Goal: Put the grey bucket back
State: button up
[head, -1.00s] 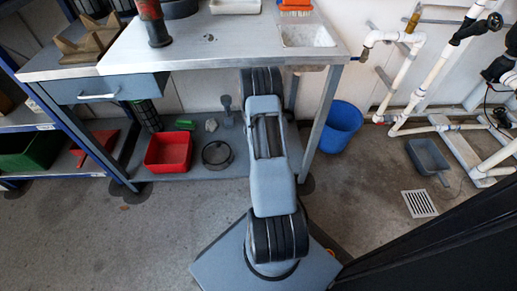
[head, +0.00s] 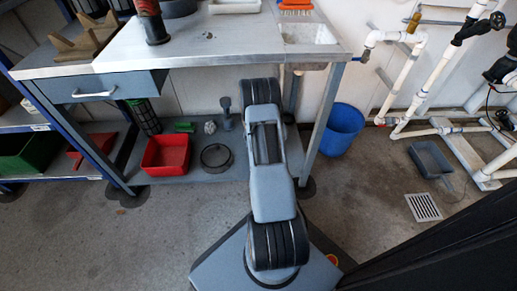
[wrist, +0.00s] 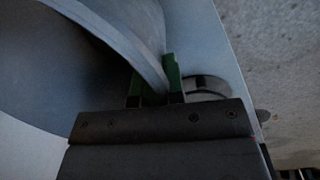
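In the wrist view a large grey curved wall, which I take to be the grey bucket (wrist: 35,75), fills the upper left. Its rim runs down between the two green fingertips of my gripper (wrist: 153,86). The fingers stand on either side of the rim and appear shut on it. The lower ends of the fingers are hidden behind the dark gripper body. The view is dark, and the bucket's bottom is out of sight. My gripper and this bucket do not show in the head view.
A steel bench (head: 225,55) stands ahead, with a red bin (head: 166,155) and a dark round pan (head: 216,157) on its lower shelf. A blue bucket (head: 341,128) stands right of the bench leg. White pipework (head: 420,75), a grey tub (head: 430,158) and a floor drain (head: 423,206) lie right.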

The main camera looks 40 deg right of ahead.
jog(key=o, duration=0.3)
jog(key=shift+o, duration=0.2)
jog(key=a+r+m+t+p, duration=0.1)
jog(key=a+r, duration=0.5)
jog(key=r, duration=0.3)
jog(key=a+r+m+p, duration=0.1)
jog(key=a+r+p, duration=0.1)
jog(key=a+r, duration=0.55)
jog(key=a+r+t+p, duration=0.1)
jog(key=a+r, duration=0.3)
jog(key=r, duration=0.7)
jog(key=s+a+r+m, duration=0.1)
jog(key=s+a+r, duration=0.3)
jog(key=s+a, duration=0.2)
jog(key=s+a+r+m+t+y, duration=0.1)
jog(key=s+a+r, duration=0.3)
jog(key=s+a, duration=0.3)
jog(key=shift+s+a+m, duration=0.2)
jog(key=shift+a+m, duration=0.05)
jog(key=shift+m, duration=0.05)
jog(key=shift+r, duration=0.1)
